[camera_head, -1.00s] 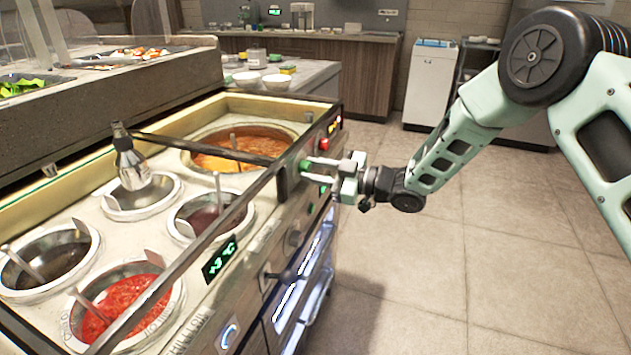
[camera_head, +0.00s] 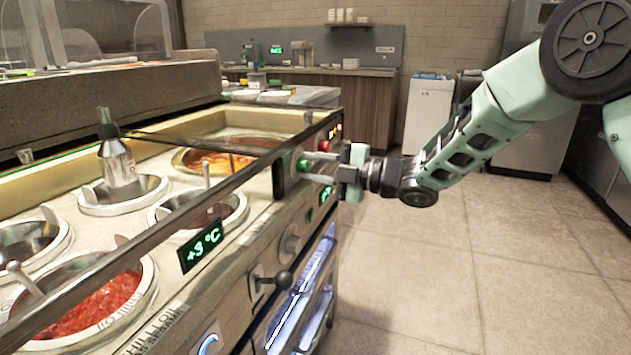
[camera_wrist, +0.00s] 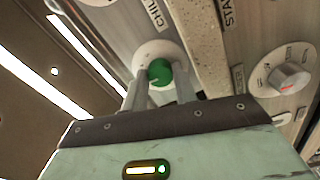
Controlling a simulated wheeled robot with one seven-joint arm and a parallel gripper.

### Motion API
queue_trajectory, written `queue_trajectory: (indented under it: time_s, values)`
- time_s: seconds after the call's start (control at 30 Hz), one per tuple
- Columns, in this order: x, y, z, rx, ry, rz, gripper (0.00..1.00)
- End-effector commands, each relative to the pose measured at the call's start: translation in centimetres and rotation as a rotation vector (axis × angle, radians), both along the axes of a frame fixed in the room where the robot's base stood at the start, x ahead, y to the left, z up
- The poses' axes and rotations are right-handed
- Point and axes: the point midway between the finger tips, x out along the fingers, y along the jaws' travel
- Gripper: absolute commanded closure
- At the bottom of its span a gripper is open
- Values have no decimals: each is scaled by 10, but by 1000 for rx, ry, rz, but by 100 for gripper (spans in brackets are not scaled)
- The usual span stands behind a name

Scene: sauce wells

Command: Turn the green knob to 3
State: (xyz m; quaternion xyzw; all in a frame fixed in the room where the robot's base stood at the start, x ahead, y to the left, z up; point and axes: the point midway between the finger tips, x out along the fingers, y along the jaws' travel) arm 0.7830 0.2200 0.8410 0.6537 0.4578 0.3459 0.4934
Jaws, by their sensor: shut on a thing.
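The green knob (camera_wrist: 159,72) sits on a round white dial on the counter's front panel. It also shows in the head view (camera_head: 303,164) at the far end of the panel. My gripper (camera_wrist: 162,82) is at the knob, with its two fingers on either side of it, shut on it. In the head view my gripper (camera_head: 318,168) reaches the panel from the right. The dial's numbers are too small or hidden to read.
A grey knob (camera_wrist: 286,79) sits beside the green one on the panel. A red knob (camera_head: 324,145) is farther along. A metal rail (camera_head: 150,240) runs above the sauce wells. Open floor lies to the right.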

Motion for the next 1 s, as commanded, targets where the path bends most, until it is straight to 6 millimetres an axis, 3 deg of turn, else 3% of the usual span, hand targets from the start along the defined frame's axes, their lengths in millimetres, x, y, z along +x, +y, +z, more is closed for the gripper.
queue_trajectory:
  time_s: [0.77, 0.8, 0.87, 1.0]
  values:
    - [0, -1, -2, -39, -94, 0, 95]
    - [0, -1, -2, -39, -94, 0, 66]
    - [0, -1, -2, -39, -94, 0, 50]
    - [0, -1, -1, -38, -95, 1, 50]
